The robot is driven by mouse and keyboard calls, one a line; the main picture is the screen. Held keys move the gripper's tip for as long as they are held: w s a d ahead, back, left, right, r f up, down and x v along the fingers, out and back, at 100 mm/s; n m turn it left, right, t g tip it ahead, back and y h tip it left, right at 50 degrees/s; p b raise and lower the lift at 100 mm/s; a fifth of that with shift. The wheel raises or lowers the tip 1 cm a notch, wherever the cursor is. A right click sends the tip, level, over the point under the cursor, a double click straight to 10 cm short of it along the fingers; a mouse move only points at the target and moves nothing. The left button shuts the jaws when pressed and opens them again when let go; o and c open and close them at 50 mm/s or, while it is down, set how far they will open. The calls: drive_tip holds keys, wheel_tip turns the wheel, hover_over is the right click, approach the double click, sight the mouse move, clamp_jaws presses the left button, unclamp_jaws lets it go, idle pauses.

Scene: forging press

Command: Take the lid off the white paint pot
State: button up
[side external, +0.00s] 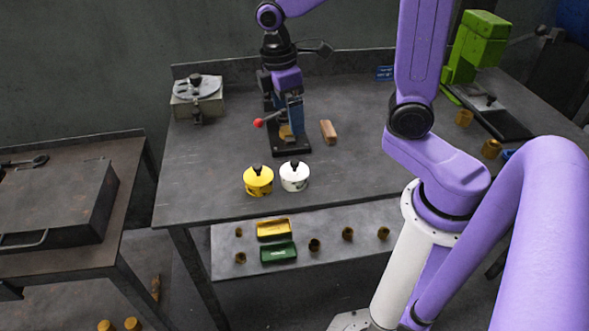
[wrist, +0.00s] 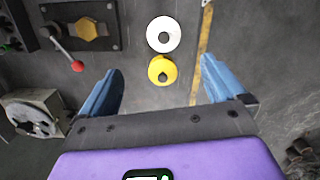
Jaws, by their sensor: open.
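The white paint pot (side external: 295,177) stands on the bench with a dark knob on top of its lid; the lid appears seated. It also shows from above in the wrist view (wrist: 163,34). A similar yellow pot (side external: 258,181) stands close on its left, and in the wrist view (wrist: 163,71) it appears between my fingers. My gripper (wrist: 160,68) is open and empty, with its blue fingers spread wide.
The press has a dark base (wrist: 84,27) and a red-knobbed lever (wrist: 77,66), near the pots. A wooden block (side external: 328,131) lies behind the white pot to the right. A round-topped device (side external: 198,90) stands at back left. Bench space right of the pots is clear.

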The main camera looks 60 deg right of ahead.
hover_over(294, 162)
drive_tip(key=f, duration=0.9)
drive_tip(key=shift+w+d+f, duration=0.2)
drive_tip(key=shift+w+f, duration=0.1)
drive_tip(key=f, duration=0.3)
drive_tip(key=shift+s+a+f, duration=0.15)
drive_tip(key=shift+s+f, duration=0.05)
drive_tip(key=shift+s, duration=0.1)
drive_tip(key=shift+f, duration=0.9)
drive_tip(key=c, duration=1.4)
